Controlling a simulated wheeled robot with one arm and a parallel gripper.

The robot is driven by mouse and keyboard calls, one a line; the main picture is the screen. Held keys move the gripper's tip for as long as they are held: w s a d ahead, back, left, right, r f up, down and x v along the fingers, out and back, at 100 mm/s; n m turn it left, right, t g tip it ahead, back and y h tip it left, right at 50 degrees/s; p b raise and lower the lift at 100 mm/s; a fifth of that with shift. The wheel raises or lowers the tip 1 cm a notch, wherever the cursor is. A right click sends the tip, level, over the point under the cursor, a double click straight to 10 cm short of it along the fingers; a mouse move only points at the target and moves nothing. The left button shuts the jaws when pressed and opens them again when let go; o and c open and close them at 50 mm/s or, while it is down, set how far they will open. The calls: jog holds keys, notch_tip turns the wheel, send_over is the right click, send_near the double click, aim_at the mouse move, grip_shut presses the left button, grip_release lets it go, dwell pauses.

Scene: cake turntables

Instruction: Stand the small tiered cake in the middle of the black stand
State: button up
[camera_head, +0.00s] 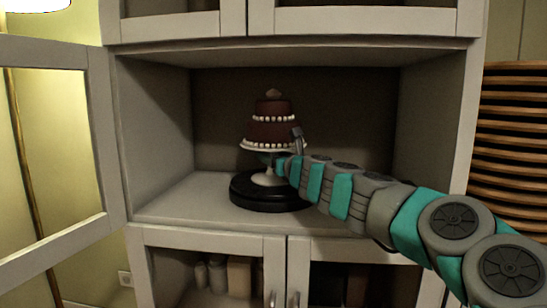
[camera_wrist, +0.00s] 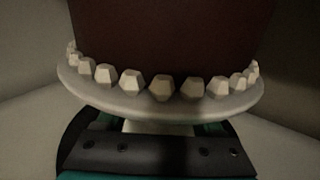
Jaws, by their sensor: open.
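The small tiered cake (camera_head: 271,128) is dark red-brown with rows of white beads and a pale topper. It has a white footed plate (camera_head: 262,151) under it. It stands upright on the black stand (camera_head: 250,196), a low round disc; the foot appears near the middle of its top. My gripper (camera_head: 284,166) reaches in from the right just below the plate rim. In the wrist view, the gripper (camera_wrist: 158,130) is open, with its sides left and right of the pale stem (camera_wrist: 157,127). The plate hides the fingertips, so contact with the stem cannot be told.
The stand sits on the floor of an open cabinet bay (camera_head: 190,197), with walls at both sides and a shelf above. An open glazed door (camera_head: 95,150) is at the left. A stack of brown-edged discs (camera_head: 515,130) stands outside at the right. The bay floor left of the stand is clear.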

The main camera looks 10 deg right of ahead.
jog(key=v, duration=1.1)
jog(key=shift+s, duration=0.35)
